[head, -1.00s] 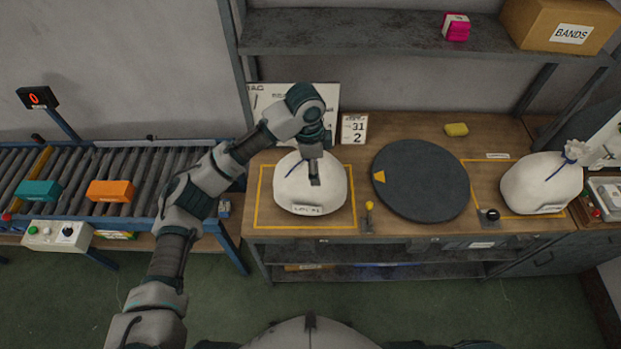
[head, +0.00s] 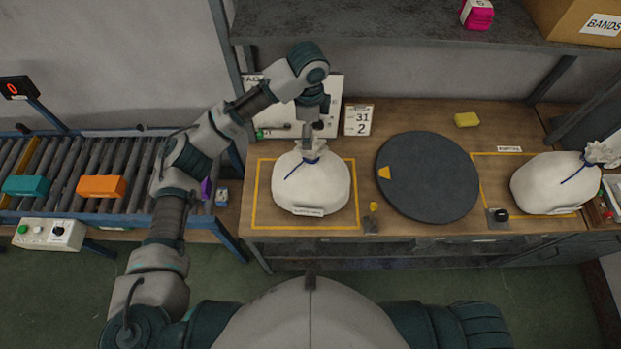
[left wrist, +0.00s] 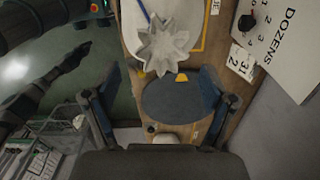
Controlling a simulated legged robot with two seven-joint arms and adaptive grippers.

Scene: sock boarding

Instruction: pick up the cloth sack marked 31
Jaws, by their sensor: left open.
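A full white cloth sack (head: 312,190) stands upright in the left yellow outline on the bench, its neck tied with a blue cord. Its front label is too small to read. A card (head: 357,119) behind it shows 31 and 2. My left gripper (head: 312,134) is open and points down just above and behind the sack's neck. In the left wrist view, the ruffled neck (left wrist: 163,45) shows beyond the open, empty fingers (left wrist: 160,88). A second tied white sack (head: 555,183) sits at the right. My right gripper is not in view.
A dark round turntable (head: 428,176) lies between the sacks. A small knob (head: 374,207) stands at the bench's front edge. A board leans behind the left sack, and a shelf (head: 400,22) overhangs the back. A roller conveyor (head: 75,175) with boxes is at the left.

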